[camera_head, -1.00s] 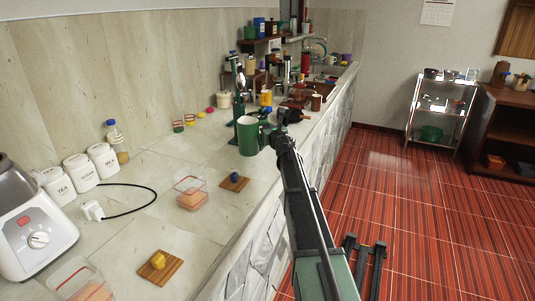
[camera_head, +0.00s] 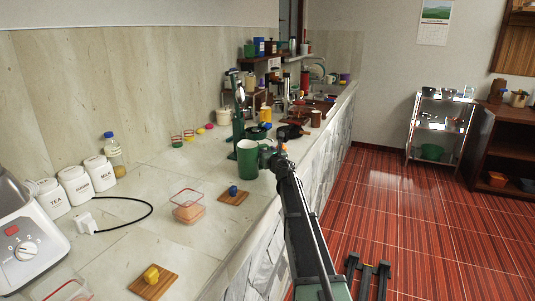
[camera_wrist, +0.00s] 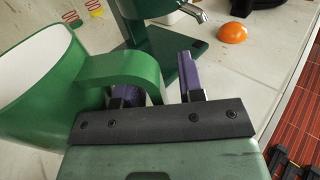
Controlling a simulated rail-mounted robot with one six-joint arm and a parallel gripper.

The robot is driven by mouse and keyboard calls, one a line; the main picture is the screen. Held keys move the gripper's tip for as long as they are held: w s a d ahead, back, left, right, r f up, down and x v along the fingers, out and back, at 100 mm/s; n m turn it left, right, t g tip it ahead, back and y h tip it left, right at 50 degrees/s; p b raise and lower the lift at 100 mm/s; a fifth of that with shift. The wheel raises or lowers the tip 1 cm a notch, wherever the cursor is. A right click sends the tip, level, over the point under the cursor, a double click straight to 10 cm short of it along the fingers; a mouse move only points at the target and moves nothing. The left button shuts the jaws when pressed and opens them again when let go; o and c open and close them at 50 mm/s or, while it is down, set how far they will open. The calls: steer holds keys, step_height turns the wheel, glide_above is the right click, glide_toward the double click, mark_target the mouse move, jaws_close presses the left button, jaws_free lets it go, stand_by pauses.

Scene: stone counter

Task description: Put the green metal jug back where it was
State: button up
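The green metal jug (camera_head: 247,160), white inside, is upright at the counter's front side, just before a green stand with a lever (camera_head: 238,115). In the wrist view the jug (camera_wrist: 35,100) fills the left side, its handle toward my gripper. My gripper (camera_wrist: 158,88) is at the handle, one purple-padded finger inside the loop and the other outside. A gap shows between the handle and the outer finger, so the gripper looks open around it. In the head view my gripper (camera_head: 272,158) is right of the jug. The jug's underside contact is hard to see.
The stand's green base (camera_wrist: 185,55) is close behind the fingers. An orange round object (camera_wrist: 232,33) lies beyond it. Counter left of the jug is clear.

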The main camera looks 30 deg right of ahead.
steer(key=shift+r+p, duration=0.3)
steer(key=s, duration=0.8)
steer(key=s+a, duration=0.1)
steer(key=s, duration=0.3)
steer(key=shift+f, duration=0.15)
